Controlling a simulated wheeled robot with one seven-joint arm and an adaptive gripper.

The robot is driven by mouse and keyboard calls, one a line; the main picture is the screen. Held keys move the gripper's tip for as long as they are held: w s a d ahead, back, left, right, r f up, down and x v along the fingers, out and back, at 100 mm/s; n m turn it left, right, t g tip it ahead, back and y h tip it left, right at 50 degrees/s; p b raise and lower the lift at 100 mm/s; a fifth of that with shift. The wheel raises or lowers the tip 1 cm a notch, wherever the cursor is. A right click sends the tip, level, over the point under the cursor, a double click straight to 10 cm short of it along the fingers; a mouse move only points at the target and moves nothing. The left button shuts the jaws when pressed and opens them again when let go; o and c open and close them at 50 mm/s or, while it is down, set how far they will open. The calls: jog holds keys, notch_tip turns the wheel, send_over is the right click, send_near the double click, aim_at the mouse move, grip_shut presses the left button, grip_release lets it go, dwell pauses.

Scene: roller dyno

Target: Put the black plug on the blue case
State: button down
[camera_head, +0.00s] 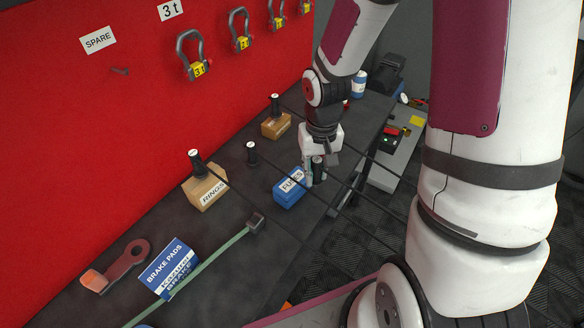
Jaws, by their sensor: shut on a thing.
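The blue case (287,196), labelled FUSES, lies on the dark bench near the middle of the head view. My gripper (318,168) points down at the right end of the case. It is shut on a dark upright cylinder, which looks like the black plug (318,172). The plug's lower end is close to the case's right end. I cannot tell whether they touch. The fingers partly hide the plug.
Similar black plugs stand on the RINGS box (207,192), on the bench (252,153) and on a small brown box (277,126). Thin dark lines cross the bench. A blue BRAKE PADS box (166,262) and a green bar (212,263) lie nearer.

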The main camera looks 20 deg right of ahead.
jog(key=w+a, duration=0.1)
jog(key=w, duration=0.1)
jog(key=w+a, duration=0.1)
jog(key=w, duration=0.1)
jog(key=w+a, duration=0.1)
jog(key=w, duration=0.1)
jog(key=shift+w+a+f, duration=0.15)
jog(key=shift+w+f, duration=0.1)
jog(key=shift+f, duration=1.85)
jog(key=shift+f, duration=0.15)
jog(key=c, duration=1.4)
grip_release()
jog(key=s+r+t+h, duration=0.1)
jog(key=s+r, duration=0.3)
jog(key=r, duration=0.9)
jog(key=s+r+t, duration=0.1)
jog(key=s+r, duration=0.3)
jog(key=r, duration=0.9)
jog(key=shift+s+r+n+t+y, duration=0.25)
jog(key=shift+s+r+t, duration=0.55)
jog(key=shift+s, duration=1.3)
jog(key=shift+s+r+n+t, duration=0.3)
jog(key=shift+s+r, duration=0.95)
jog(key=shift+s, duration=0.9)
jog(key=shift+s+r+n+t+y, duration=0.15)
jog(key=shift+s+r+n+t, duration=0.3)
jog(key=shift+s+r, duration=1.1)
